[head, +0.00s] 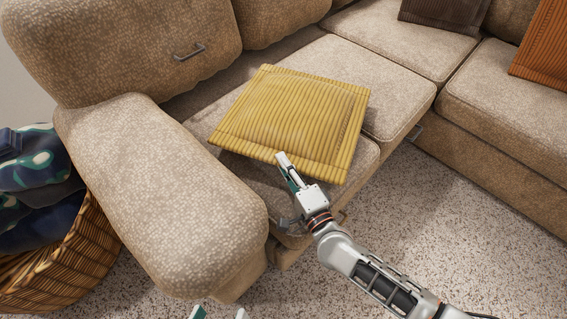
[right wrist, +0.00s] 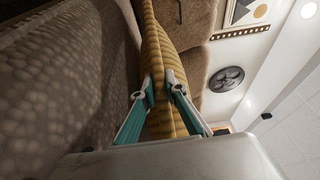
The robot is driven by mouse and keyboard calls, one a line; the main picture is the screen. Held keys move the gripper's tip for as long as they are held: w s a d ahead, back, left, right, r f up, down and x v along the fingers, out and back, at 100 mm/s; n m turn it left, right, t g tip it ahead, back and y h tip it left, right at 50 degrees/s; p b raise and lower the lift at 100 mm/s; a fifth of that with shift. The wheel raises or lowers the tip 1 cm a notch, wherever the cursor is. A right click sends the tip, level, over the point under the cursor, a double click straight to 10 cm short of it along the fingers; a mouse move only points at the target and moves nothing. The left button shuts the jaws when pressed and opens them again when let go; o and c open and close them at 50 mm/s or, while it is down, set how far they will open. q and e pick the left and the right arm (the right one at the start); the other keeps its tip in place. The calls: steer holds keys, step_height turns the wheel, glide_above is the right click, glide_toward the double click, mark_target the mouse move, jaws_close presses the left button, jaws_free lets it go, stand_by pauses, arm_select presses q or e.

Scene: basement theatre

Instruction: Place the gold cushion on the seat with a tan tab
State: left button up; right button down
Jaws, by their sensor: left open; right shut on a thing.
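The gold ribbed cushion (head: 290,115) is over the near-left seat (head: 368,160) of the beige sofa, covering most of it. Its near edge looks raised, and I cannot tell whether the far edge touches the seat. My right gripper (head: 289,170) is shut on the cushion's near edge; the right wrist view shows the cushion (right wrist: 155,45) between both fingers (right wrist: 158,90). A small brownish tab (head: 342,216) shows low at this seat's front, partly behind my right arm; its exact colour is unclear. My left gripper (head: 218,312) is open at the bottom edge, only its tips showing.
The sofa armrest (head: 165,190) stands left of the seat. A wicker basket (head: 75,265) with dark patterned cloth is at far left. A brown cushion (head: 443,10) and an orange cushion (head: 545,45) lie on other seats. The middle seat (head: 375,85) is mostly clear.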

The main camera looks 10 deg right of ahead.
steer(key=c, duration=2)
jaws_free()
steer(key=shift+f, duration=0.15)
steer(key=shift+c, duration=0.2)
arm_select(q)
steer(key=shift+d, duration=0.2)
arm_select(e)
steer(key=shift+r, duration=0.2)
steer(key=shift+s+d, duration=0.15)
steer(key=shift+s, duration=0.05)
steer(key=p+v, duration=0.1)
steer(key=v, duration=0.5)
arm_select(q)
steer(key=shift+w+a+r+m, duration=0.1)
steer(key=shift+w+a+m, duration=0.05)
steer(key=shift+a+m, duration=0.35)
steer(key=shift+w+a+r+m, duration=0.15)
steer(key=shift+a+m, duration=0.25)
steer(key=shift+a, duration=0.2)
arm_select(e)
steer(key=shift+s+d, duration=0.1)
steer(key=shift+s, duration=0.4)
